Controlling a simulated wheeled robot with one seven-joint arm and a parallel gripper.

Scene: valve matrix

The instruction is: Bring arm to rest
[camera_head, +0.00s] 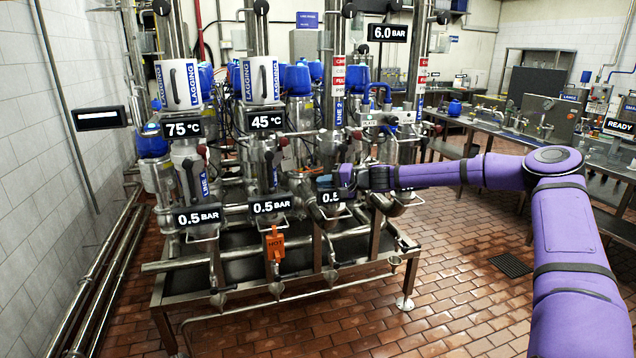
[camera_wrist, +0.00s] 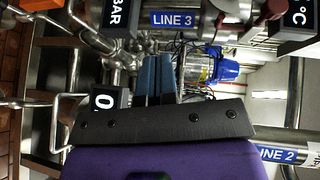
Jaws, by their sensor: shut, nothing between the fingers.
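My purple arm reaches in from the right side of the head view, and my gripper (camera_head: 330,182) is at the valve matrix (camera_head: 375,265), in front of its third column. The gripper partly covers a "0.5" pressure display there. In the wrist view my gripper (camera_wrist: 157,78) shows as two blue-grey fingers side by side, shut with nothing between them. They point at the pipework beside the "LINE 3" label (camera_wrist: 172,19). Whether the fingertips touch any part cannot be told.
Displays read 75 °C (camera_head: 183,128), 45 °C (camera_head: 267,121) and 6.0 BAR (camera_head: 389,33). An orange "HOT" tag (camera_head: 274,244) hangs low on the second column. A steel bench (camera_head: 480,122) stands at the right. The tiled floor (camera_head: 450,300) in front is clear.

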